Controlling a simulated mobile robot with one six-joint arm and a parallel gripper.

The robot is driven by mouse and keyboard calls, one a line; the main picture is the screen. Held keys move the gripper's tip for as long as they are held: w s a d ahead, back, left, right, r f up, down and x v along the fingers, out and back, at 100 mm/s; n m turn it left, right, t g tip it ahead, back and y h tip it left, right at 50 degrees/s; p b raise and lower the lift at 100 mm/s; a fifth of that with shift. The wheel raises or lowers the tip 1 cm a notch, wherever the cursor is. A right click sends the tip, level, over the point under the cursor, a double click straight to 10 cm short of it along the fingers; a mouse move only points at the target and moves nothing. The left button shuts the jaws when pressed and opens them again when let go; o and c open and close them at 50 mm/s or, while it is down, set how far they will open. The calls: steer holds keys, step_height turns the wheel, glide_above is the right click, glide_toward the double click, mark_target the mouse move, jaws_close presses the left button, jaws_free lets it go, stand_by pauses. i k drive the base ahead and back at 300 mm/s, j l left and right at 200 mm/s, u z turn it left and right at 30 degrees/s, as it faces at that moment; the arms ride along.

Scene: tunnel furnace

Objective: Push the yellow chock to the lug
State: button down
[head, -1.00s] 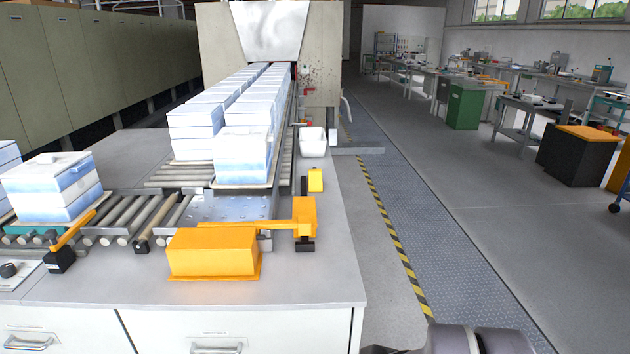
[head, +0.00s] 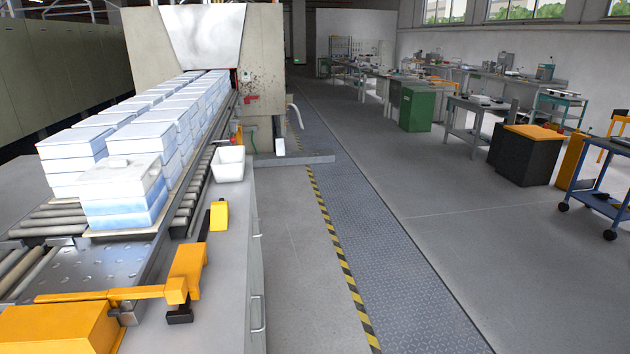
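The yellow chock (head: 219,216) appears to be the small yellow block on the grey bench top, right of the roller line, in the head view. Nearer to me, an orange upright block (head: 186,272) with a dark foot stands at the end of a horizontal orange bar (head: 100,294). The chock stands apart from this block, farther back and a little to the right. I cannot tell for sure which part is the lug.
White-blue stacked boxes (head: 125,190) stand on the rollers leading to the furnace (head: 205,45). A white bin (head: 228,164) sits behind the chock. An orange housing (head: 55,330) is at lower left. The floor (head: 290,245) right of the bench is clear.

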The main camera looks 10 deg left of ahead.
mark_target(219, 211)
steer(key=i+l+u, duration=0.15)
steer(key=i, duration=0.35)
steer(key=i+l+u, duration=0.1)
steer(key=i+l, duration=0.15)
steer(key=i, duration=0.2)
steer(key=i+l+u, duration=0.15)
steer(key=i, duration=0.35)
steer(key=i+j+u, duration=0.1)
steer(key=i+u, duration=0.25)
steer(key=i, duration=0.15)
steer(key=i+u, duration=0.35)
steer(key=i, duration=0.2)
steer(key=i+l+u, duration=0.25)
steer(key=i+u, duration=0.15)
steer(key=i+l+u, duration=0.35)
steer(key=i, duration=0.2)
steer(key=i+j+u, duration=0.2)
steer(key=i, duration=0.2)
